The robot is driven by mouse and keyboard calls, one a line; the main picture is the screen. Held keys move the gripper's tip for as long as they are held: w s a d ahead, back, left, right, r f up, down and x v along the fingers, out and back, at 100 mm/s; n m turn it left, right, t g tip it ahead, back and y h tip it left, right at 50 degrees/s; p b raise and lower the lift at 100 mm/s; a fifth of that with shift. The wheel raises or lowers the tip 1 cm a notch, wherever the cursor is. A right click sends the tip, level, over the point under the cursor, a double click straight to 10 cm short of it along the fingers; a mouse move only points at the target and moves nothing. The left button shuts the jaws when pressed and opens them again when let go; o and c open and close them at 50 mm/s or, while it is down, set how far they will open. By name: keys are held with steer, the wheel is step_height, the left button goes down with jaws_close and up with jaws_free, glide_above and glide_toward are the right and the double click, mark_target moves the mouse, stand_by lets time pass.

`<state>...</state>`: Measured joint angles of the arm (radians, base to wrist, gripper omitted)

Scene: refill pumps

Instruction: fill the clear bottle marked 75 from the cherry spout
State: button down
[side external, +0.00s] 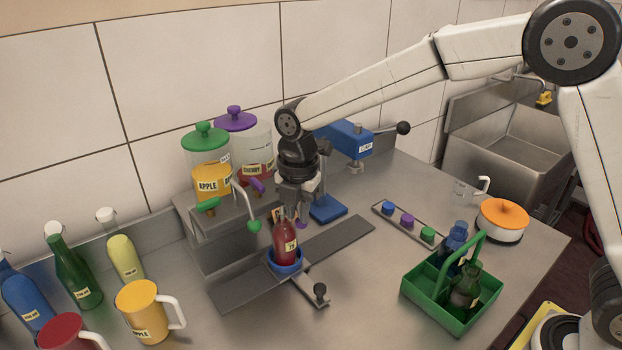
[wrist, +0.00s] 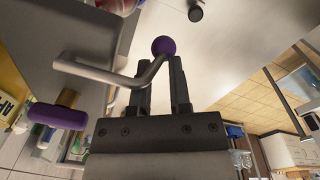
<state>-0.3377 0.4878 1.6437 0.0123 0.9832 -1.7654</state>
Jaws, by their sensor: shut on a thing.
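The bottle marked 75 (side external: 285,245) stands upright in a blue ring holder (side external: 284,266) on the dark rail and shows red up to about its shoulder. The cherry dispenser (side external: 254,145), with a purple lid, stands behind it; its spout is hidden by my gripper. My gripper (side external: 290,213) points down just behind the bottle's neck. In the wrist view my gripper (wrist: 163,62) has its fingertips shut at the purple ball (wrist: 163,46) on the end of a bent metal lever (wrist: 108,74). The purple ball (side external: 302,224) also shows beside the bottle.
The apple dispenser (side external: 206,170) and its green-balled lever (side external: 254,226) stand close left. A blue cap press (side external: 346,137) stands behind right. A green carrier (side external: 440,312) with bottles, a cap strip (side external: 408,222) and an orange-lidded pot (side external: 502,220) are at right. Mugs and bottles crowd the left.

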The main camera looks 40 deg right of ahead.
steer(key=shift+s+d+f, duration=0.1)
steer(key=shift+d+f, duration=0.2)
steer(key=shift+f, duration=0.25)
steer(key=shift+s+d+f, duration=0.1)
steer(key=shift+d+f, duration=0.2)
steer(key=shift+f, duration=0.2)
steer(key=shift+w+r, duration=0.2)
steer(key=shift+r, duration=0.85)
steer(key=shift+r+g, duration=0.3)
steer(key=shift+r, duration=1.05)
steer(key=c, duration=0.5)
jaws_free()
steer(key=shift+o, duration=0.2)
steer(key=shift+r, duration=0.1)
steer(key=shift+r, duration=0.1)
steer(key=s+r, duration=0.5)
steer(key=r, duration=0.1)
steer(key=shift+a+r, duration=0.2)
steer(key=shift+r, duration=0.2)
